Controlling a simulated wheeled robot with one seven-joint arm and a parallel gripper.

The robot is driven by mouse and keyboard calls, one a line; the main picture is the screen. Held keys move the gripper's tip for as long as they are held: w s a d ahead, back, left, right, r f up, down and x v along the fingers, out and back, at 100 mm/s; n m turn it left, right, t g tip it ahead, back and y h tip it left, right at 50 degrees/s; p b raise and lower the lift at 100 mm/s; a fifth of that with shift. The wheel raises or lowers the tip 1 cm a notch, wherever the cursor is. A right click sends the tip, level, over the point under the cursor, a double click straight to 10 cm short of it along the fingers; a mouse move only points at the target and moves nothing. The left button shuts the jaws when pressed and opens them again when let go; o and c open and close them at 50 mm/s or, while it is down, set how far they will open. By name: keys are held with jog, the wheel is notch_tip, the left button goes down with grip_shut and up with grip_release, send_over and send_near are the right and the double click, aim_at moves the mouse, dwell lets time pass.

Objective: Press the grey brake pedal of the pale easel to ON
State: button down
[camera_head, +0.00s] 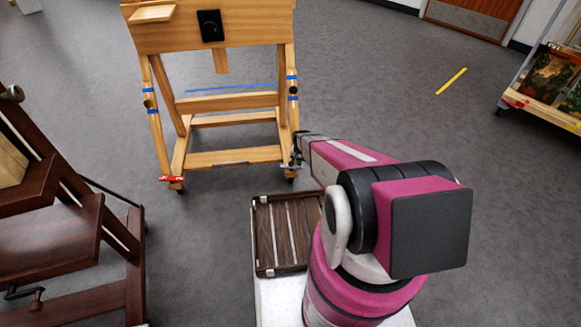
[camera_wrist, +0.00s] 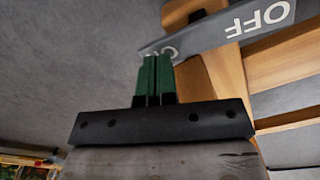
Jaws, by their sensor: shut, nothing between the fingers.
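The pale easel (camera_head: 235,101) stands on casters at the upper left of centre in the head view; part of its wooden frame (camera_wrist: 225,60) shows in the wrist view. The grey brake pedal (camera_wrist: 215,33) is a bar with OFF lettered at its right end. Its left end has a letter O, the rest hidden behind my fingers. My gripper (camera_wrist: 156,58) has green fingers, shut and empty, with tips at this left end. I cannot tell whether they touch it. In the head view my gripper (camera_head: 297,152) is by the easel's right foot, mostly hidden by my arm.
A red pedal (camera_head: 171,178) is at the easel's left foot. A dark wooden easel (camera_head: 70,225) stands at left. A slatted dark crate (camera_head: 280,232) lies in front of me. A cart with pictures (camera_head: 545,100) is at right. Open grey floor has a yellow strip (camera_head: 452,81).

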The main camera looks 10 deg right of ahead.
jog(key=shift+r, duration=3.3)
